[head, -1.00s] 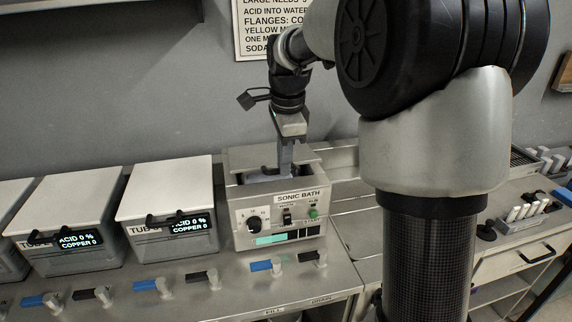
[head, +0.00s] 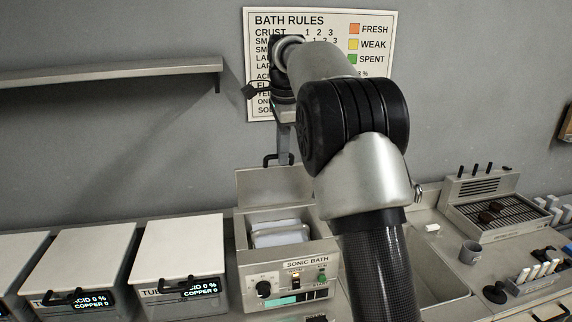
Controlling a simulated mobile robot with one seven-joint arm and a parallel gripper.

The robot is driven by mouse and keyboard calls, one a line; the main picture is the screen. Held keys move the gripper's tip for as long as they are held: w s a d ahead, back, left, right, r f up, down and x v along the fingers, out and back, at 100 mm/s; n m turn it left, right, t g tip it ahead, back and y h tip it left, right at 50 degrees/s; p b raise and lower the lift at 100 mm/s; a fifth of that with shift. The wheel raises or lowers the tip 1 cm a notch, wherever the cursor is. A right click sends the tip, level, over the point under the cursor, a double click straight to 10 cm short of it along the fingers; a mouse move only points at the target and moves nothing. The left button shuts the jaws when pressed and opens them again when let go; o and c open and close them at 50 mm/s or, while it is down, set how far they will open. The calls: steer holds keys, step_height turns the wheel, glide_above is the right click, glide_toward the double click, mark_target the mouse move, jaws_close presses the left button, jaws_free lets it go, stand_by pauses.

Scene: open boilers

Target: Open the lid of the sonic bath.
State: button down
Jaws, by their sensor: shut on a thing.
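The sonic bath (head: 300,283) is a grey box with a dial, switches and a label on its front. Its lid (head: 262,190) stands raised at the back, and the opening below shows a pale basket-like insert (head: 278,234). The lid's dark handle (head: 268,160) is at the upper edge of the lid. My gripper (head: 284,154) points down above the lid and is shut on this handle.
Two closed tubs with white lids, one nearer (head: 182,246) and one farther left (head: 90,258), stand left of the bath. A shelf (head: 110,72) and a rules poster (head: 300,22) are on the wall. A sink (head: 432,265), grey cup (head: 470,252) and rack (head: 528,276) are to the right.

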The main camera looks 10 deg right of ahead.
steer(key=shift+w+f, duration=0.15)
steer(key=shift+w, duration=0.95)
steer(key=shift+a, duration=0.1)
steer(key=c, duration=1.9)
jaws_free()
steer(key=shift+w+f, duration=0.15)
steer(key=shift+c, duration=0.2)
steer(key=shift+o, duration=0.6)
steer(key=shift+w, duration=0.25)
steer(key=shift+s+r, duration=0.2)
steer(key=shift+r, duration=0.35)
step_height(320, 180, up, 7)
steer(key=s, duration=0.1)
steer(key=shift+s, duration=0.2)
